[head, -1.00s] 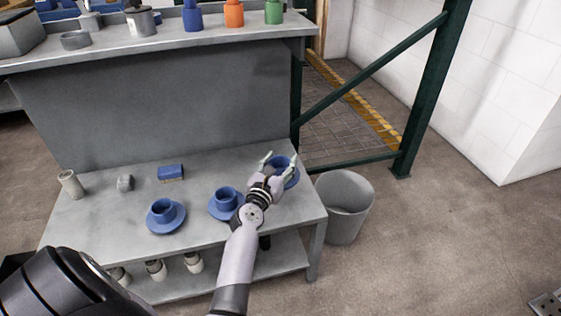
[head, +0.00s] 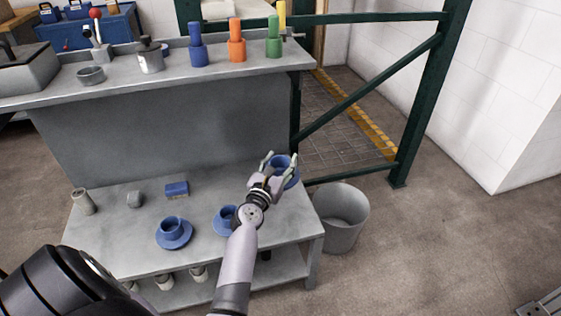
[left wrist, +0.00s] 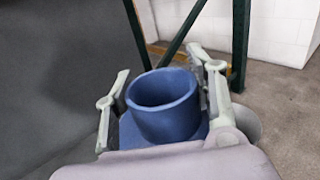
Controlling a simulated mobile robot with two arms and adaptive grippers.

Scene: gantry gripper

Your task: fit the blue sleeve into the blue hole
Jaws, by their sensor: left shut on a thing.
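A blue flanged sleeve (head: 281,162), open at the top, is at the right end of the lower bench. My left gripper (head: 280,156) is shut on it, one finger on each side. The left wrist view shows the sleeve (left wrist: 165,122) upright between the fingers, its round mouth facing up and its flange partly hidden. I cannot tell whether it touches the bench. Two similar blue flanged pieces stand on the bench, one in the open (head: 173,230) and one partly behind my arm (head: 226,216). I cannot make out which opening is the blue hole. My right gripper is not in view.
The lower bench (head: 120,240) also holds a blue block (head: 177,189), a grey ring (head: 135,199) and a grey cylinder (head: 83,202). A grey bin (head: 342,225) stands right of it. Blue (head: 197,50), orange (head: 236,48) and green (head: 273,43) posts stand on the upper shelf.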

